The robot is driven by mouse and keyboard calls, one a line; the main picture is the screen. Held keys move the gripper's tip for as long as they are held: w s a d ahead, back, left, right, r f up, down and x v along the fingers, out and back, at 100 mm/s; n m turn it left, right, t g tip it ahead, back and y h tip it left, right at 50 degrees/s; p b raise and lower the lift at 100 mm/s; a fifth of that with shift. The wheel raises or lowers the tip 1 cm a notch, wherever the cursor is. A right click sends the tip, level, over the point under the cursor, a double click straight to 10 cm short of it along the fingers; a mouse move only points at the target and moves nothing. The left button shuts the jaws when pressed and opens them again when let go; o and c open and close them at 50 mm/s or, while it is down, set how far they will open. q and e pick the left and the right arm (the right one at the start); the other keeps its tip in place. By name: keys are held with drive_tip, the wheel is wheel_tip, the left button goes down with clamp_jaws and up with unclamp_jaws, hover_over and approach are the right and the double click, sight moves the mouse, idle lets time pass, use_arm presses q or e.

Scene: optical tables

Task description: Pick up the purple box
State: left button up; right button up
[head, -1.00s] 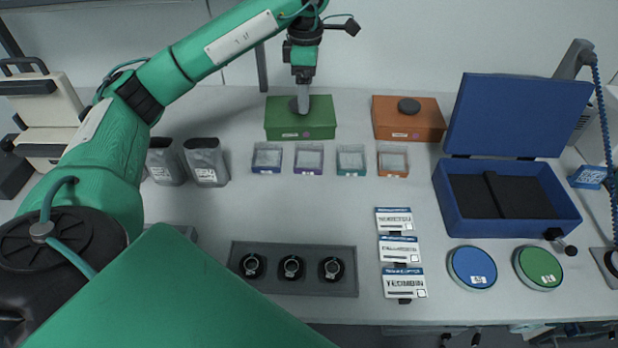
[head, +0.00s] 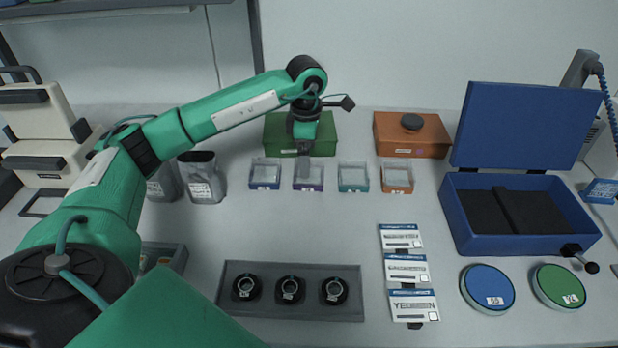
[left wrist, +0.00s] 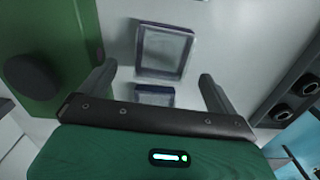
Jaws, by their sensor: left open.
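The purple box (head: 309,187), a small clear-topped case with a purple front edge, stands in the row of small boxes in the head view. My left gripper (head: 306,170) is over it, pointing down, and hides part of it. In the left wrist view my left gripper (left wrist: 160,88) has its two fingers wide apart with nothing held. There the purple box (left wrist: 165,52) seems to be the upper case, beyond the fingertips. A second case, apparently the blue box (left wrist: 155,97), is partly hidden by the gripper body. My right gripper is not in view.
The blue box (head: 264,176) is left of the purple one, the teal box (head: 353,178) and orange box (head: 397,178) right. The large green box (head: 275,132) stands behind. A grey tray of black mounts (head: 310,309) lies in front, with bare table between.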

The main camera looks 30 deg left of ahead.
use_arm(q)
drive_tip(key=f, duration=0.2)
drive_tip(key=f+p, duration=0.1)
drive_tip(key=f, duration=0.1)
drive_tip(key=shift+d, duration=0.3)
drive_tip(key=shift+f, duration=0.65)
drive_tip(key=c, duration=1.1)
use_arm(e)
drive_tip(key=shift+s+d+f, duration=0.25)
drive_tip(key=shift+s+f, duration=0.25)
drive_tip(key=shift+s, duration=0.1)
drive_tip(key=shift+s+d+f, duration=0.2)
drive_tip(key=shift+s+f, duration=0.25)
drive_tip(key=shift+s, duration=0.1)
use_arm(q)
drive_tip(key=shift+r, duration=0.1)
drive_tip(key=shift+w+r, duration=0.1)
drive_tip(key=shift+r, duration=0.45)
wheel_tip(320, 180, up, 19)
drive_tip(key=shift+f, duration=0.1)
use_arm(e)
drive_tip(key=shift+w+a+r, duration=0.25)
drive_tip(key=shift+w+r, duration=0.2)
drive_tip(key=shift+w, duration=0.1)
